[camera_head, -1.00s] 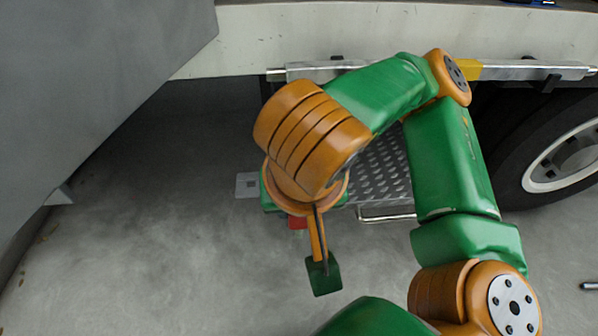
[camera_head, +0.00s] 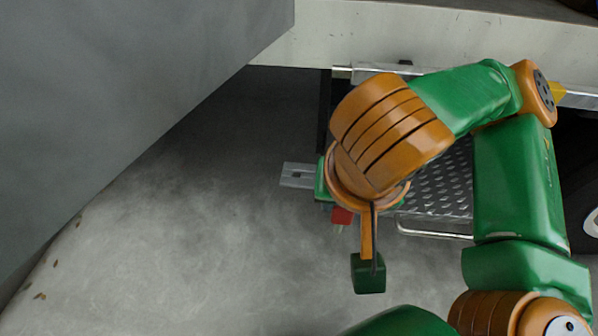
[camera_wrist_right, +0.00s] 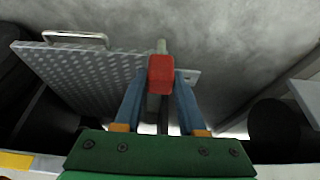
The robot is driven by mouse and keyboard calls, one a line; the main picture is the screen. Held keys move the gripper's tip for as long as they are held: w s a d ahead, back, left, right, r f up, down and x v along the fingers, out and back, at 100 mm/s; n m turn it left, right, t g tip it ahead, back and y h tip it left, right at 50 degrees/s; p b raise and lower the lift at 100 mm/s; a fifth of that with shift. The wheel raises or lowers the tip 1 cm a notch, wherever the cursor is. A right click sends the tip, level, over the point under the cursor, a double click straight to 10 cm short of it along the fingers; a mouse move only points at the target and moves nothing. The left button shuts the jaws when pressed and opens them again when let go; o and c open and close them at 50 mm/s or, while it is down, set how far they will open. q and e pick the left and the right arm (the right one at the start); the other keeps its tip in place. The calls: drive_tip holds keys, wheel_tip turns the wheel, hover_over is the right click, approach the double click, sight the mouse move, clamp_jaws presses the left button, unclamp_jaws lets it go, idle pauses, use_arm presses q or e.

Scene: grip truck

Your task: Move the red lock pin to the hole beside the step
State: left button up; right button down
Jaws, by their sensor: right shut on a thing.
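The red lock pin shows its red head (camera_wrist_right: 160,75) and a grey shaft (camera_wrist_right: 162,46) in the right wrist view. My right gripper (camera_wrist_right: 159,80) is shut on it, with one blue finger on each side of the head. In the head view the pin (camera_head: 342,216) shows just below my right wrist, which hides the fingers. The step (camera_head: 440,190) is a grey tread plate right of the wrist; it also shows at the upper left of the right wrist view (camera_wrist_right: 95,72). A grey plate with a hole (camera_head: 298,176) sticks out left of the wrist. My left gripper is out of view.
The pale truck side beam (camera_head: 400,38) runs above my right arm. A large grey panel (camera_head: 130,80) fills the upper left. A bent metal handle (camera_head: 432,230) edges the step.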

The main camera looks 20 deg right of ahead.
drive_tip(key=w+a+f+n+y, duration=0.1)
drive_tip(key=w+a+n+y, duration=0.2)
drive_tip(key=w, duration=1.1)
use_arm(q)
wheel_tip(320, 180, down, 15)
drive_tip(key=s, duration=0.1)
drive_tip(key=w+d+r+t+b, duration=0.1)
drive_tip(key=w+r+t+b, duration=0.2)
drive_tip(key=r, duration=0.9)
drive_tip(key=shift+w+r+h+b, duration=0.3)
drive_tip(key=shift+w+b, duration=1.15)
drive_tip(key=shift+b, duration=0.1)
use_arm(e)
drive_tip(key=shift+w+d+f+n+t+h, duration=0.15)
drive_tip(key=shift+w+d+f+n, duration=0.6)
drive_tip(key=shift+f, duration=1.1)
drive_tip(key=shift+w+d+f+n+t+h, duration=0.1)
drive_tip(key=shift+w+d+f+n, duration=0.2)
drive_tip(key=shift+w+d+f, duration=0.9)
drive_tip(key=shift+w+d+f+n+t+h, duration=0.15)
drive_tip(key=shift+w+d+f+n, duration=0.65)
drive_tip(key=shift+f, duration=1.75)
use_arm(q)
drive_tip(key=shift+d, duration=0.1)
use_arm(e)
drive_tip(key=shift+w+a+m, duration=0.25)
drive_tip(key=shift+w+a, duration=0.05)
drive_tip(key=shift+a, duration=0.1)
